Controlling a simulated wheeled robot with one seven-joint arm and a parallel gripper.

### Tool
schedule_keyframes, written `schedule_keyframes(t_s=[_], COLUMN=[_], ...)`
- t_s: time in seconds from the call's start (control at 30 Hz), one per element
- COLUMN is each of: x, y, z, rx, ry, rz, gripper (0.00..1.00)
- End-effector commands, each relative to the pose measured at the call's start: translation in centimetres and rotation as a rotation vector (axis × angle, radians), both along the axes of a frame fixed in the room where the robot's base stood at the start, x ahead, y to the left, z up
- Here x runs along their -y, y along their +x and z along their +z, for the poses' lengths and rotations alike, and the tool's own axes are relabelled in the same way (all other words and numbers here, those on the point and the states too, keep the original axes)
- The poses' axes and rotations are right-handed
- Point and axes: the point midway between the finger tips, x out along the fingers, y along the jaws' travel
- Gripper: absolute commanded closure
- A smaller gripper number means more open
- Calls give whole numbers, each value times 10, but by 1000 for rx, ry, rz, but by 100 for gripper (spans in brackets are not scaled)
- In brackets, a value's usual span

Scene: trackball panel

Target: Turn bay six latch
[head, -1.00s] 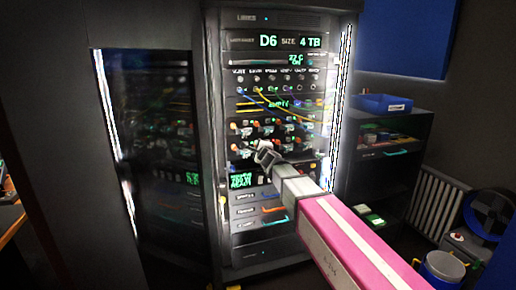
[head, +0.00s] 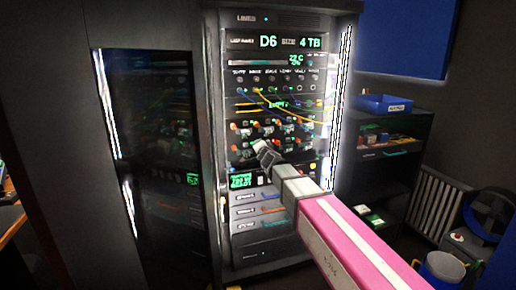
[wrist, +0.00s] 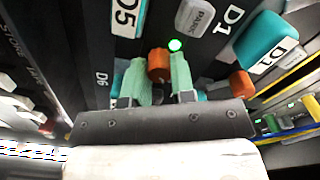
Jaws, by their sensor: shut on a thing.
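An orange latch knob (wrist: 159,61) sits between the two green-padded fingers of my gripper (wrist: 158,72) in the wrist view. The fingers are shut on it. A "D6" label (wrist: 101,79) stands on the dark panel to the left of the fingers. In the head view my gripper (head: 262,148) is at the rack's row of drive bays (head: 275,128), where the tips and the held latch are too small to make out. The display (head: 275,41) reads "D6" and "4 TB".
Neighbouring bays carry a "D5" label (wrist: 124,15), a teal "D1" handle (wrist: 268,42) and another orange knob (wrist: 241,83) close by. Yellow and blue cables (head: 283,105) hang above the bays. A shelf with a blue bin (head: 384,104) stands right of the rack.

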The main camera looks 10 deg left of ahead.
Motion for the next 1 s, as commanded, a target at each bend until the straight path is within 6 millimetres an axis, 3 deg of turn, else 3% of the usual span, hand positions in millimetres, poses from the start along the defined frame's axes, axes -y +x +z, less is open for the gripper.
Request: schedule_keyframes(t_s=[0.67, 0.7, 0.73, 1.0], x=[0, 0, 0, 0], y=[-1, -1, -1, -1], z=[-1, -1, -1, 0], rx=[29, 29, 29, 27], ry=[-48, -48, -48, -46], rz=[0, 0, 0, 0], gripper=[100, 63, 54, 51])
